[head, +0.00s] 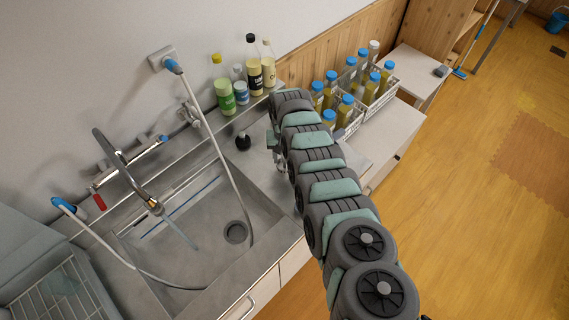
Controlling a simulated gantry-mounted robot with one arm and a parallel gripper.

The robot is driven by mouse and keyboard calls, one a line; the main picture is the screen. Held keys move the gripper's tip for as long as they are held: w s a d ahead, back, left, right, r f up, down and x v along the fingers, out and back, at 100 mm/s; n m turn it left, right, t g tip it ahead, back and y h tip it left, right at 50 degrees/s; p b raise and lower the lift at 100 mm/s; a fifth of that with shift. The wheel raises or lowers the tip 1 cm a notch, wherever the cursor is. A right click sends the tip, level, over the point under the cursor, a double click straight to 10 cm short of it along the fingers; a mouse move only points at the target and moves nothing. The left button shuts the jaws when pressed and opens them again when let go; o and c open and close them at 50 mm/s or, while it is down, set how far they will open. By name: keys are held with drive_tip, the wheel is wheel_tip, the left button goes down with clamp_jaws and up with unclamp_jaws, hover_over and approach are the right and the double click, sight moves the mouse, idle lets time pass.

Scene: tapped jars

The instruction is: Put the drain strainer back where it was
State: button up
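The steel sink (185,262) is at the lower left, with a dark round drain (236,232) in its floor. I cannot tell whether that dark disc is the open drain or a strainer sitting in it. A small black object with a knob-like top (243,142) stands on the counter behind the sink; I cannot tell whether it is the strainer. My gripper (277,150) is over the counter right of the sink, close to the right of the black object. My arm hides most of it, so its fingers and anything between them are unclear.
Water runs from the faucet (125,160) into the sink. A white hose (215,150) loops down into the basin. Several bottles (224,97) stand on the back ledge. Crates of blue-capped bottles (350,120) stand right of my arm. A wire rack (60,290) is at the left.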

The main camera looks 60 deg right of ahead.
drive_tip(key=shift+c, duration=0.2)
clamp_jaws()
idle(0.5)
